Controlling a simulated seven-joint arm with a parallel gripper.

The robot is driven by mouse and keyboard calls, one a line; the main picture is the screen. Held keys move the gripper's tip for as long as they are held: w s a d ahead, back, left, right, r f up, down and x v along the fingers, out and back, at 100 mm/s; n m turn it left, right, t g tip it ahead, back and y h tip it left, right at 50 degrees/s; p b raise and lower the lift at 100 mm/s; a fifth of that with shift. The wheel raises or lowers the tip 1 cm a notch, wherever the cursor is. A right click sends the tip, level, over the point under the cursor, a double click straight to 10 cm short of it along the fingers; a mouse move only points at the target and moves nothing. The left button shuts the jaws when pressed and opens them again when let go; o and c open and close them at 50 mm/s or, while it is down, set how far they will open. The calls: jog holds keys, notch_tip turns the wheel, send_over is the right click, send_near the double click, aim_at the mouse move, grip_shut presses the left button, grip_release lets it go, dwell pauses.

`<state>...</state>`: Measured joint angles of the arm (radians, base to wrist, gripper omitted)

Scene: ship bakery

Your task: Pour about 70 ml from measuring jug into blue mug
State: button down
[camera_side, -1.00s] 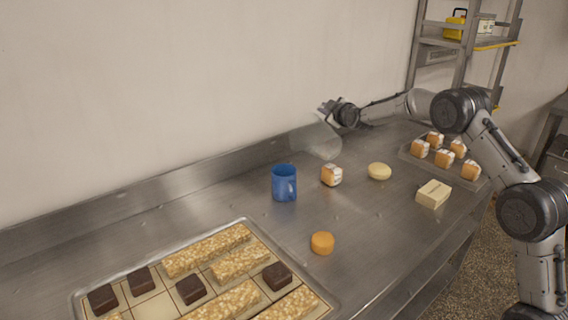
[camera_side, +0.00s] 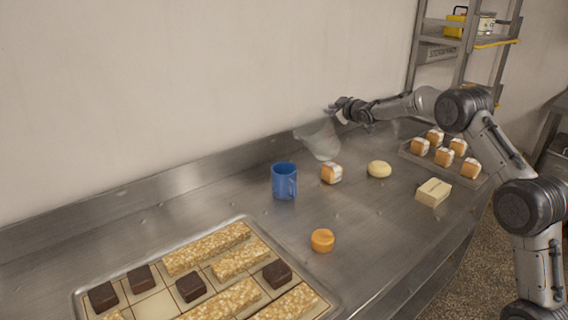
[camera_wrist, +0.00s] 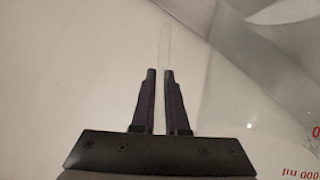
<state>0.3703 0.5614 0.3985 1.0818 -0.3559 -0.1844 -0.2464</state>
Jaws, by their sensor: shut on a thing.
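The clear measuring jug (camera_side: 321,142) is held above the metal counter, behind and to the right of the blue mug (camera_side: 284,184). The jug is tilted somewhat, with its rim toward the upper left. My gripper (camera_side: 338,107) is shut on the jug near its top. In the wrist view my gripper (camera_wrist: 160,72) has its fingers close together on the clear handle (camera_wrist: 164,42), and the jug wall (camera_wrist: 270,75) with red markings fills the right side. The mug stands upright, handle toward the lower right. The liquid levels in jug and mug cannot be made out.
A wrapped orange-and-white cake (camera_side: 331,174) stands just right of the mug. A pale round item (camera_side: 379,169), a butter-like block (camera_side: 433,193) and an orange round (camera_side: 322,240) lie nearby. A tray of bars (camera_side: 140,290) is at front left, a tray of cakes (camera_side: 408,152) at right.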

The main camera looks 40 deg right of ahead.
jog(key=d+f+m+y+p, duration=0.2)
jog(key=d+f+m+y, duration=0.1)
jog(key=d+f+m, duration=0.1)
jog(key=shift+d+f+m, duration=0.4)
jog(key=shift+d+f, duration=0.2)
jog(key=shift+f, duration=0.6)
dwell(0.3)
